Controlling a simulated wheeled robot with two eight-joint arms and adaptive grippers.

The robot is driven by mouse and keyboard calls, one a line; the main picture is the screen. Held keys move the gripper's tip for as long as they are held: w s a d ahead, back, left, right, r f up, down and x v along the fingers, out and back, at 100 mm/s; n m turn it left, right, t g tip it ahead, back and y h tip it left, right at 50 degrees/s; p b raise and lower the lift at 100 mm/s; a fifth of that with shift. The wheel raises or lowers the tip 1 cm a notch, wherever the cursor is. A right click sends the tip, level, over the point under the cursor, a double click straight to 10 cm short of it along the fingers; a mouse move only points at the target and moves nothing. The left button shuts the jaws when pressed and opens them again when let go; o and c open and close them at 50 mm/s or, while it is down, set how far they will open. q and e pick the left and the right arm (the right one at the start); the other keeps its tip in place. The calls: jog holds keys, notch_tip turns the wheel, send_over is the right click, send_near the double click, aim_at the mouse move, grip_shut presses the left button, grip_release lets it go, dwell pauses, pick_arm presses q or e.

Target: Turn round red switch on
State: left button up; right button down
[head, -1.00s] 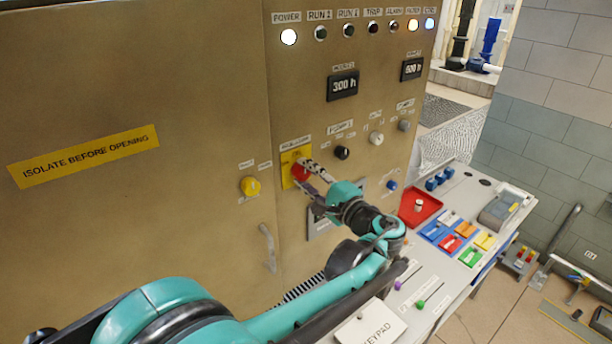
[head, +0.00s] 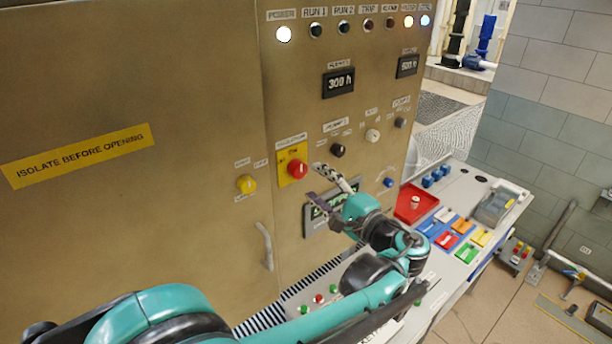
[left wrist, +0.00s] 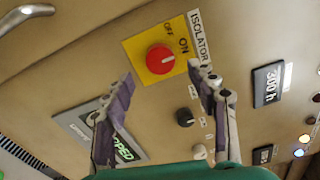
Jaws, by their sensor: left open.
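The round red switch (head: 292,169) sits on a yellow plate (head: 284,180) on the tan cabinet. In the left wrist view the switch (left wrist: 160,58) is in full sight, with the plate marked OFF and ON and an ISOLATOR label beside it. A small pale mark shows on the knob; I cannot tell surely which position it gives. My left gripper (head: 317,183) is open and empty, to the right of and slightly below the switch, apart from it. In the left wrist view its fingertips (left wrist: 161,71) frame the knob's lower side without touching it. My right gripper is out of view.
A yellow knob (head: 246,184) is left of the switch, and a black knob (head: 338,150) is to its right. A lit green display (head: 318,210) is below, partly behind my gripper. A handle (head: 265,246) stands out lower left. The desk holds a red tray (head: 414,212).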

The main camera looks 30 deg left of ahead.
pick_arm(q)
jog(key=v, duration=0.6)
jog(key=s+a+f+g+h+b, duration=0.1)
jog(key=s+a+f+h+b, duration=0.2)
jog(key=f, duration=0.5)
jog(key=s+f+n+h+b, duration=0.1)
jog(key=s+f+h+b, duration=0.1)
jog(key=f+b, duration=0.5)
jog(key=s+a+f+g+h+b, duration=0.1)
jog(key=s+a+f+h+b, duration=0.15)
jog(key=f, duration=0.75)
jog(key=s+d+f+n+t+h+b, duration=0.1)
jog(key=s+d+f+n+h+b, duration=0.1)
jog(key=f, duration=0.6)
jog(key=s+d+f+n+h+b, duration=0.3)
jog(key=s+d+f+h+b, duration=0.1)
jog(key=d+f+h+b, duration=0.3)
notch_tip(320, 180, down, 2)
jog(key=shift+s+d+f+t, duration=0.25)
jog(key=shift+s+d+t, duration=0.05)
jog(key=shift+s+t, duration=0.1)
